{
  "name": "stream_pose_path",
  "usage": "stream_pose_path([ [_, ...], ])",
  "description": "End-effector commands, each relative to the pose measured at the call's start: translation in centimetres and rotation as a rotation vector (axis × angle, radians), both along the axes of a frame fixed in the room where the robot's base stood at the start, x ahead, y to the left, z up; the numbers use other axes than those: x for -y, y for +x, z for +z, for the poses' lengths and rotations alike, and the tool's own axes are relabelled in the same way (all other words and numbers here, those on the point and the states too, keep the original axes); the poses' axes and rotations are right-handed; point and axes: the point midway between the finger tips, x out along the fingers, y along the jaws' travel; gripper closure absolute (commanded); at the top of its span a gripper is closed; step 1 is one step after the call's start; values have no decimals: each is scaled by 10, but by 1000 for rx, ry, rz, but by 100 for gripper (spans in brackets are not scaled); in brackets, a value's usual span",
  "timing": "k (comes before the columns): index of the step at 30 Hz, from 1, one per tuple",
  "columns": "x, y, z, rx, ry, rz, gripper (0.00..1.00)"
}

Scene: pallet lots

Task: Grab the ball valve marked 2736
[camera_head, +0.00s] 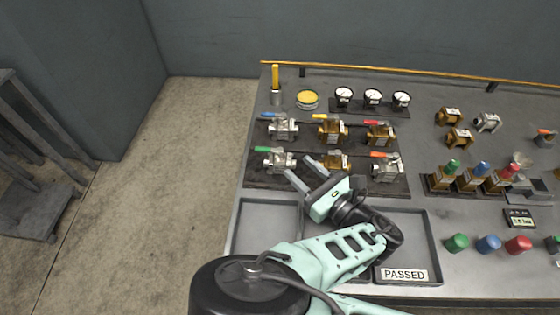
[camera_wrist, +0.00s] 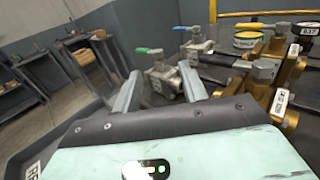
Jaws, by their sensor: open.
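Several ball valves stand in two rows on a dark mat (camera_head: 320,183). The front row holds a steel valve with a green lever (camera_head: 278,160), a brass valve (camera_head: 336,160) partly behind my gripper, and a steel valve with an orange lever (camera_head: 387,168). Behind are a blue-lever steel valve (camera_head: 284,129) and brass valves with yellow (camera_head: 331,130) and red (camera_head: 380,133) levers. I cannot read 2736 on any. My gripper (camera_head: 300,166) is open and empty by the green-lever valve. In the wrist view, that valve (camera_wrist: 164,84) appears between and beyond the fingertips.
A tray marked PASSED (camera_head: 405,275) lies below my arm, beside another empty tray (camera_head: 268,217). Three gauges (camera_head: 372,97) and a yellow-topped tin (camera_head: 307,99) stand behind the valves. Coloured-capped items (camera_head: 471,178) stand right. Floor left of the bench is open.

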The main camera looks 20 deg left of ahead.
Motion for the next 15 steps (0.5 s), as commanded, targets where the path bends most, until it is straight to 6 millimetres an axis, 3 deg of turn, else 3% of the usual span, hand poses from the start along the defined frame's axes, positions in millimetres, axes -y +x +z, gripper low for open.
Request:
stream_pose_path([
  [15,-48,27,-1,-1,2,0,57],
])
